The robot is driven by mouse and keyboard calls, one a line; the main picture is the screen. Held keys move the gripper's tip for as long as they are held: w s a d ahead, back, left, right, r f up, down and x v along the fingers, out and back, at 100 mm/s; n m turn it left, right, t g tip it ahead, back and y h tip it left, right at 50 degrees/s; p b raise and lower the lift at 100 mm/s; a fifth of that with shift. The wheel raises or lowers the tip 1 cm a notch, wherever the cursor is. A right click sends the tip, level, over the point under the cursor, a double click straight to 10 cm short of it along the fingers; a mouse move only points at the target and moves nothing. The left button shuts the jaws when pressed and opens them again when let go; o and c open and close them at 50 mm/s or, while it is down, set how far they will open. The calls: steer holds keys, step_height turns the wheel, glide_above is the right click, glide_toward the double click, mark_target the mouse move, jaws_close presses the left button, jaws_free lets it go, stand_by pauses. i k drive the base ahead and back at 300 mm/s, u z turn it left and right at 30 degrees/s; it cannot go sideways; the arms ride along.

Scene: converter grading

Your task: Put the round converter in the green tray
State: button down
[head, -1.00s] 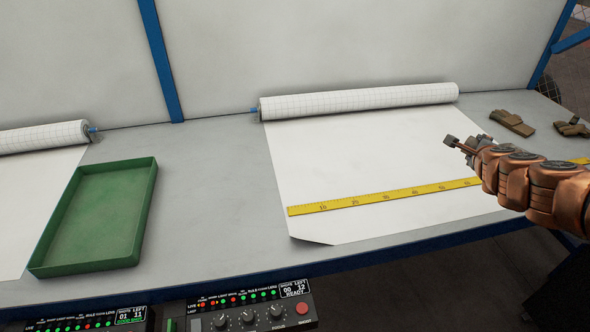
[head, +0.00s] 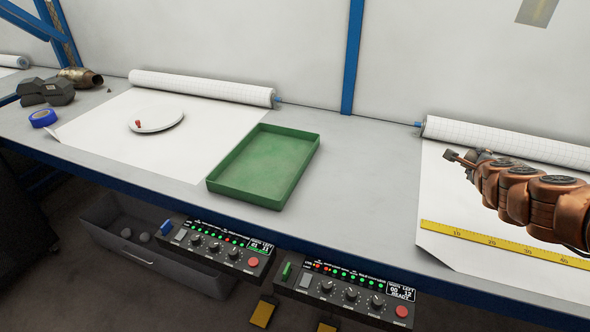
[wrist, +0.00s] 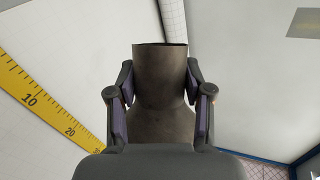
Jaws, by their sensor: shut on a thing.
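My gripper (wrist: 160,105) is shut on a dull brown-grey metal converter (wrist: 162,70) with a flared body and an open pipe neck. Its two padded fingers press it from both sides in the wrist view. Whether its body is round is hard to tell, as the palm hides its near end. In the head view my gripper (head: 462,160) is at the right, above the paper, and the converter is hardly visible. The green tray (head: 265,165) lies empty on the bench in mid-picture, well to the left of my gripper.
A white plate (head: 160,119) with a small red thing lies left of the tray. Dark grey blocks, a brass-coloured part (head: 80,77) and blue tape (head: 43,118) sit farther left. A yellow ruler (head: 505,244) lies at right. Control boxes (head: 345,297) hang at the front edge.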

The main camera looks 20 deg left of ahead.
mark_target(268, 164)
steer(key=u, duration=2)
